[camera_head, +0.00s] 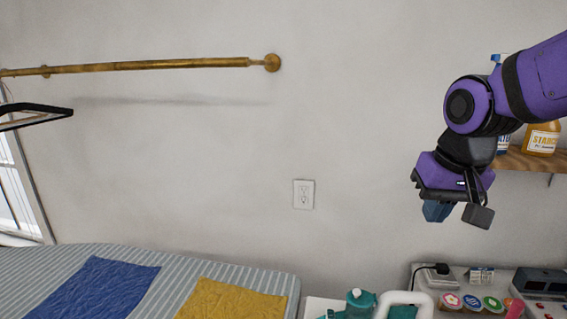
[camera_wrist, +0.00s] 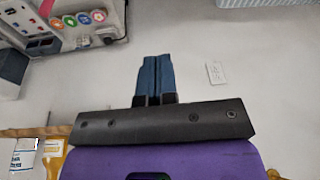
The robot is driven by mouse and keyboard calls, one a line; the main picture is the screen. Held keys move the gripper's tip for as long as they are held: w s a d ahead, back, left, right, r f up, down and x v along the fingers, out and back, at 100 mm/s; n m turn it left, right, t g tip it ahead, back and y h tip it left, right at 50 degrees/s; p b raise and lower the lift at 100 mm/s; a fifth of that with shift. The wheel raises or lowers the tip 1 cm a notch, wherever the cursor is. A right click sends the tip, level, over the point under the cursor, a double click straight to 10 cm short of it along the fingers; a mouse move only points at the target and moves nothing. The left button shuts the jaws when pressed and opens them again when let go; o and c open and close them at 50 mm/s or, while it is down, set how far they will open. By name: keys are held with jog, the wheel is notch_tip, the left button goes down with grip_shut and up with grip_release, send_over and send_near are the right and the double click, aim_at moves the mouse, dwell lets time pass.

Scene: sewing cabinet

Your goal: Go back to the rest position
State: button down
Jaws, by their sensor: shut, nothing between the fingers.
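My gripper (camera_head: 436,210) hangs from my purple arm at the right of the head view, in front of the bare wall. In the wrist view its two blue fingers (camera_wrist: 153,78) are pressed together. Nothing is between them. The gripper is above the items at the lower right and touches nothing that I can see.
A shelf (camera_head: 526,161) with a starch bottle (camera_head: 542,138) is behind my arm at the right. A striped board (camera_head: 221,270) bears blue and yellow cloths. A brass rod (camera_head: 150,65) crosses the upper left.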

jog(key=s+d+r+t, duration=0.1)
jog(key=s+d+r, duration=0.1)
jog(key=s, duration=0.3)
jog(key=s+d+r+n+t, duration=0.1)
jog(key=s+d, duration=0.2)
jog(key=s, duration=0.3)
jog(key=shift+s+d+r, duration=0.3)
jog(key=shift+d+r, duration=0.05)
